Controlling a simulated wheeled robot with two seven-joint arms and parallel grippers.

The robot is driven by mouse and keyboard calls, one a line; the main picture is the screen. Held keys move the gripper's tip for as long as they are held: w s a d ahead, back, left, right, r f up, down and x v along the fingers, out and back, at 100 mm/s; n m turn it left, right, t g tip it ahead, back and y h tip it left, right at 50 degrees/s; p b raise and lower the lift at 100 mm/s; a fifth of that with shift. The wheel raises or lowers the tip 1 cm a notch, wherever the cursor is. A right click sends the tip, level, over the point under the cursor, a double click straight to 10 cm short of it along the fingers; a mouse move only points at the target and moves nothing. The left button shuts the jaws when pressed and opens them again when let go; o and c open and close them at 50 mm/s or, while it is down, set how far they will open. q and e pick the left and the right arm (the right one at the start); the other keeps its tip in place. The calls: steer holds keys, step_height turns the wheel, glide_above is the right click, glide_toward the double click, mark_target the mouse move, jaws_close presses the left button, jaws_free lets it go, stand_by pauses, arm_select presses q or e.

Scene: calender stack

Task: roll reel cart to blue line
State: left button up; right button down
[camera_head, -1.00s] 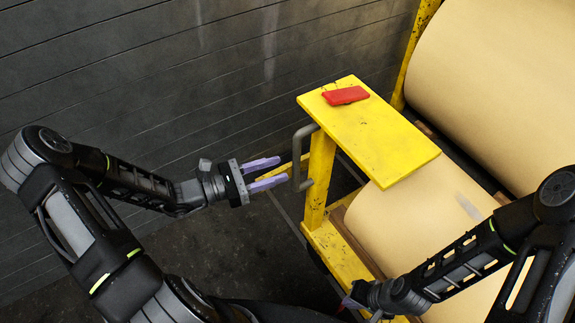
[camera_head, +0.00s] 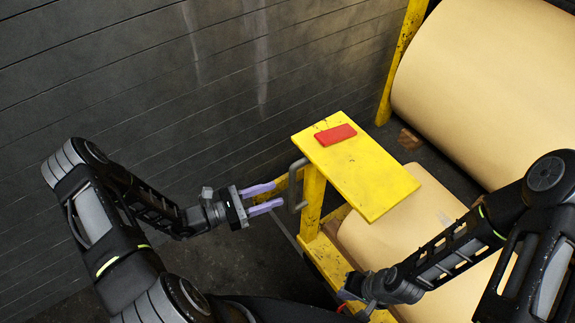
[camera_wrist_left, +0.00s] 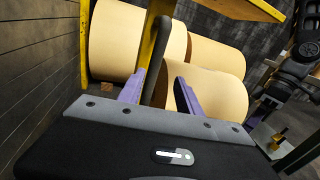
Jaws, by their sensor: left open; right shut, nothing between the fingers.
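The yellow reel cart (camera_head: 372,190) stands right of centre in the head view, with a large tan reel (camera_head: 405,222) under its top plate. A grey bar handle (camera_head: 293,184) sticks out from its left side. My left gripper (camera_head: 280,195) is open, its purple fingertips close to the handle. In the left wrist view the handle (camera_wrist_left: 153,62) stands upright between the two fingers (camera_wrist_left: 158,92); I cannot tell whether they touch it. My right gripper (camera_head: 348,296) is shut and empty, low by the cart's yellow base and partly hidden. The blue line is not visible.
A red flat block (camera_head: 335,134) lies on the cart's top plate. Another large tan reel (camera_head: 490,85) lies behind, by a yellow post (camera_head: 402,62). A dark plank wall (camera_head: 150,75) runs along the left and back. Dark floor (camera_head: 235,260) is clear left of the cart.

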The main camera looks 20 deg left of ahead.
mark_target(292, 185)
arm_select(q)
steer(key=x, duration=0.5)
steer(key=w+p+x, duration=0.1)
steer(key=x, duration=0.1)
steer(key=shift+w+a, duration=0.1)
steer(key=shift+a, duration=0.05)
stand_by(0.4)
jaws_close()
stand_by(0.4)
stand_by(1.0)
